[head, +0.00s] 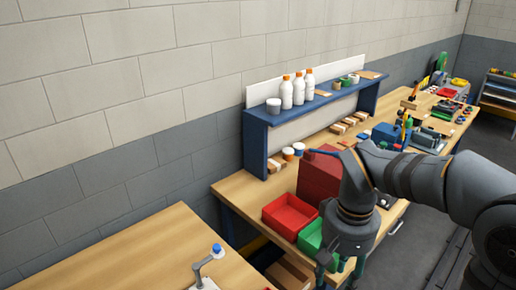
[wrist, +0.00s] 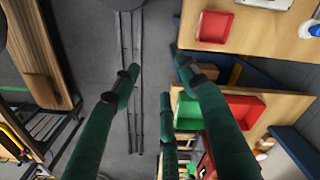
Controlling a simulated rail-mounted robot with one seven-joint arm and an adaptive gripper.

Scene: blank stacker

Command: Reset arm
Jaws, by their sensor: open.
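My gripper (head: 338,272) hangs fingers-down at the front edge of the workbench, beside the green bin, in the head view. In the wrist view my gripper's dark green fingers (wrist: 158,85) are spread apart with nothing between them. The floor shows below them. My arm comes in from the right of the head view and bends down at the wrist. The gripper partly hides the green bin (head: 311,238) in the head view.
A red bin (head: 289,214) and a dark red box (head: 320,178) stand on the workbench (head: 238,190). A blue shelf (head: 300,117) holds white bottles (head: 298,88). Another wooden table (head: 140,255) is at the lower left. A rail (wrist: 130,90) runs along the open floor.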

